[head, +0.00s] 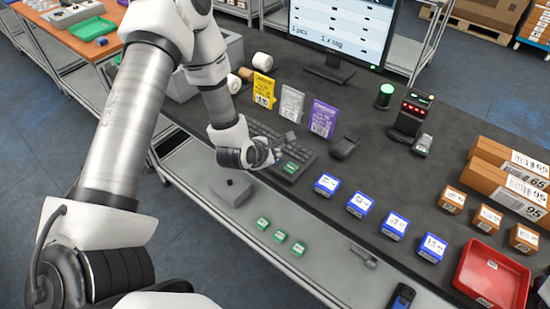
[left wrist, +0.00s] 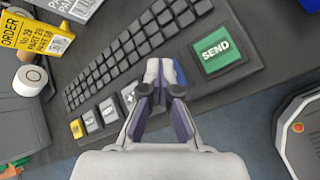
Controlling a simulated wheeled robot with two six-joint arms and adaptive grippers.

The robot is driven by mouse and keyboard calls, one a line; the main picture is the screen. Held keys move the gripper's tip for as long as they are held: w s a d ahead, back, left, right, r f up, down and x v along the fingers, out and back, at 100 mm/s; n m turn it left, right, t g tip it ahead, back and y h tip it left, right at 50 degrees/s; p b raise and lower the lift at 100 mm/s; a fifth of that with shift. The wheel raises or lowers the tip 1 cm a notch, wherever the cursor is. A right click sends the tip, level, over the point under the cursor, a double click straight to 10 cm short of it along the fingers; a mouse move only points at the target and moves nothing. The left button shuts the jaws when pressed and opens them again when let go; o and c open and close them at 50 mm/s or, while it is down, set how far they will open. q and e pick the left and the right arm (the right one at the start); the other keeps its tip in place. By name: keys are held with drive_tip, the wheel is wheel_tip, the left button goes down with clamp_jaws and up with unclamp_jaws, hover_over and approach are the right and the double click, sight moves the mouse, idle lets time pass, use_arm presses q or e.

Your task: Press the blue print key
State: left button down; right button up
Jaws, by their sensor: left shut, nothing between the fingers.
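The dark keyboard (head: 253,130) lies on the grey mat; it also fills the middle of the left wrist view (left wrist: 138,40). My left gripper (head: 270,158) is over its near right part, pointing down. In the left wrist view its fingertips (left wrist: 164,72) are together and hold nothing. A sliver of blue (left wrist: 181,72) shows beside the fingertips, next to the large green SEND key (left wrist: 215,49); the fingers hide most of the blue key. I cannot tell whether the tips touch it. The SEND key also shows in the head view (head: 291,168). My right gripper is not in view.
Several blue boxes (head: 327,185) line the mat, with a red tray (head: 494,274) farther right.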

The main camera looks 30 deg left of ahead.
use_arm(q)
drive_tip(key=shift+f, duration=0.15)
idle(0.3)
drive_tip(key=shift+r+p, duration=0.4)
drive_tip(key=shift+r, duration=0.5)
drive_tip(key=shift+r+p, duration=1.6)
drive_tip(key=shift+r, duration=0.95)
drive_tip(key=shift+f, duration=0.15)
